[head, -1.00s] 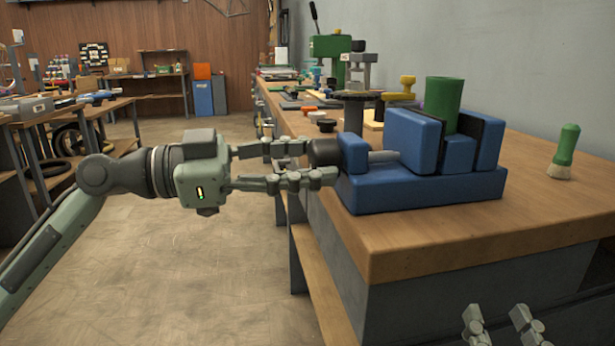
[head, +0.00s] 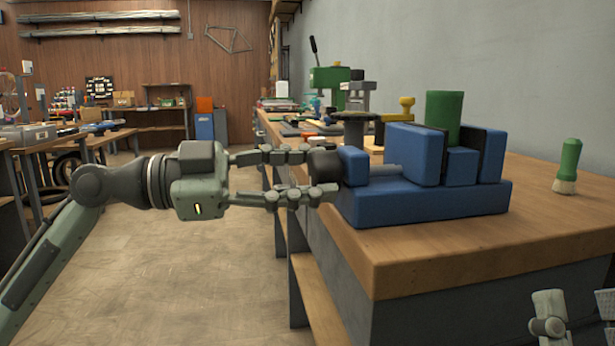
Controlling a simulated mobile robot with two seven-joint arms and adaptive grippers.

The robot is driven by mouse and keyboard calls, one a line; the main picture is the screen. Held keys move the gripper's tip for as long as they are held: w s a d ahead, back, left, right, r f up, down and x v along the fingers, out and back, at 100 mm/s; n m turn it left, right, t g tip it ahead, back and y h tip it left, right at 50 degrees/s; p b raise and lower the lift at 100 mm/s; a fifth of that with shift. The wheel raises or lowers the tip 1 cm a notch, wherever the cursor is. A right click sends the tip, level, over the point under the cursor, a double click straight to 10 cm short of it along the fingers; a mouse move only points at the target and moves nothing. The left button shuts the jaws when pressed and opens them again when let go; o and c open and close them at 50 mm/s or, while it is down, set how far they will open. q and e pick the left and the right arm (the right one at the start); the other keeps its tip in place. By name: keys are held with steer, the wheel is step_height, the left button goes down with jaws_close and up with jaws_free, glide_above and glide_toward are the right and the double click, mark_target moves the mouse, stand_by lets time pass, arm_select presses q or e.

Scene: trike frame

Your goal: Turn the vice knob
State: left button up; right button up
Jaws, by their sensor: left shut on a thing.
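The blue vice (head: 430,203) sits on the near corner of the wooden workbench. Its dark round knob (head: 325,164) sticks out from the left end of the vice. A green cylinder (head: 444,116) stands between the vice jaws. My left gripper (head: 320,174) reaches in from the left, level with the knob. It is shut on the knob, with one finger on the far side and one on the near side. My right gripper (head: 577,318) shows only partly at the bottom right, its fingers apart and empty, below the bench top.
The workbench (head: 430,252) has a bare front edge right of the vice. A green brush (head: 568,166) stands on it at the right. A dark round-topped object (head: 354,120) and a green machine (head: 328,77) stand behind the vice. Open floor (head: 170,290) lies to the left.

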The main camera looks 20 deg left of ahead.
arm_select(q)
steer(key=o, duration=1.1)
steer(key=v, duration=1.2)
